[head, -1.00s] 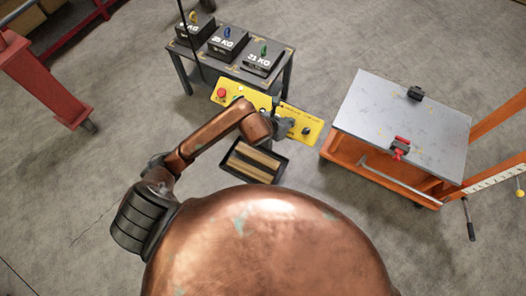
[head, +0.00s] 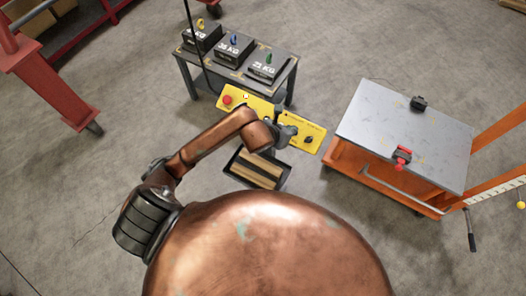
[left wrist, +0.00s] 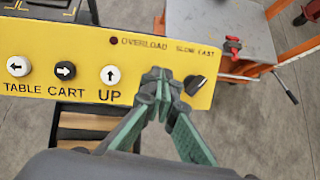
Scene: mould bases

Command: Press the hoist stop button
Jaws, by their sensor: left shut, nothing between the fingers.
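The red stop button (head: 227,100) sits at the left end of the yellow control panel (head: 316,133) in the head view. The panel (left wrist: 25,45) also fills the upper left of the left wrist view, where the red button is out of frame. My left gripper (head: 287,132) is at the panel's right part, well right of the red button. In the left wrist view the gripper (left wrist: 158,76) has its green-padded fingers shut and empty, between the white UP button (left wrist: 110,75) and the black SLOW/FAST knob (left wrist: 196,85). Whether the tips touch the panel is unclear. My right gripper is not shown.
A dark table (head: 283,76) with several labelled weights stands behind the panel. A black tray (head: 236,173) with wooden pieces lies below it. An orange cart with a grey top (head: 385,125) stands at right. A red frame (head: 55,90) stands at left.

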